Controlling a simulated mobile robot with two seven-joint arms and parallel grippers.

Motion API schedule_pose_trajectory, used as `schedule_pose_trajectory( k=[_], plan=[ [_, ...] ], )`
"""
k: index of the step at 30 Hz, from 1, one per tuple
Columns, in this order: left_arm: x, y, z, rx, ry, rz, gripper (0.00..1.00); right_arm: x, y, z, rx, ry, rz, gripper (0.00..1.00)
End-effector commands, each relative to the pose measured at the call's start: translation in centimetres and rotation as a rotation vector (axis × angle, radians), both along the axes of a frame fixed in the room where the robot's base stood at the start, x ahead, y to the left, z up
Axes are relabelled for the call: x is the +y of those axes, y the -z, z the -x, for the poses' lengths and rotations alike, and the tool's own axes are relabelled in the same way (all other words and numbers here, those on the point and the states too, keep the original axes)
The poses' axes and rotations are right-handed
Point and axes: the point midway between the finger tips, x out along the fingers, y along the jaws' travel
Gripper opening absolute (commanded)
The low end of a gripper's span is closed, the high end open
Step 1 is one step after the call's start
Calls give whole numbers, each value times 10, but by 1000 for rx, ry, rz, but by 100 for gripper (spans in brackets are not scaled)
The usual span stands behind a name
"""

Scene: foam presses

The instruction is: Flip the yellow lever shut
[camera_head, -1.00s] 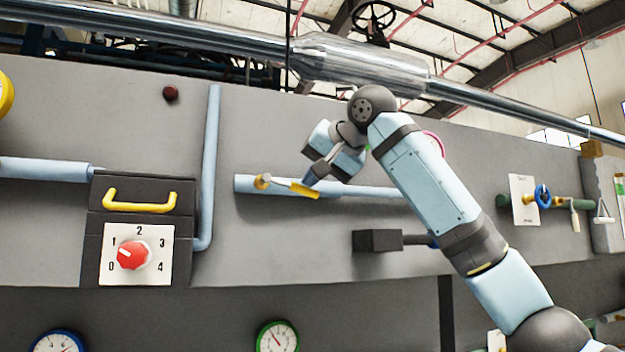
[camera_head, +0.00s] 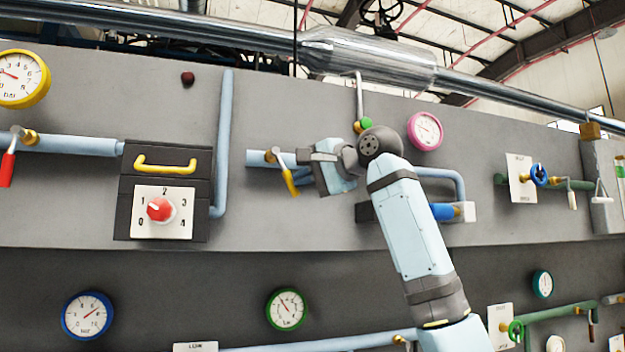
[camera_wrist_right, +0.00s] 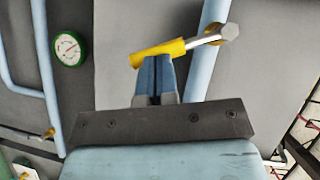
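The yellow lever (camera_head: 290,182) sits on a valve on the light-blue pipe (camera_head: 257,158) in the middle of the panel in the head view. It slants steeply down and a little right from its pivot. My right gripper (camera_head: 300,178) is just right of the handle. In the right wrist view, the yellow handle (camera_wrist_right: 158,53) lies across the tips of my right gripper (camera_wrist_right: 155,72). The two blue fingers are together with only a thin line between them, and they seem to touch the handle. My left gripper is not in view.
A black box with a yellow handle (camera_head: 166,163) and a red dial (camera_head: 160,208) is left of the lever. A vertical blue pipe (camera_head: 222,140) stands between them. A pink gauge (camera_head: 425,131) is up right, and a red-handled valve (camera_head: 7,168) is far left.

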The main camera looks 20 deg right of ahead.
Motion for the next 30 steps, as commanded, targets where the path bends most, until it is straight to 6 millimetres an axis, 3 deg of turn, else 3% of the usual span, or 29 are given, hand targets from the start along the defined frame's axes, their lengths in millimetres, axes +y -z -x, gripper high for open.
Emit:
schedule_pose_trajectory(
  k=[4,15,30],
  plan=[
    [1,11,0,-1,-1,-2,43,9,11,-1,7,-2,-119,0],
    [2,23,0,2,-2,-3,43,21,14,-1,12,-2,-309,0],
    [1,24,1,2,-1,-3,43,23,14,-1,13,1,-353,0]
  ],
)
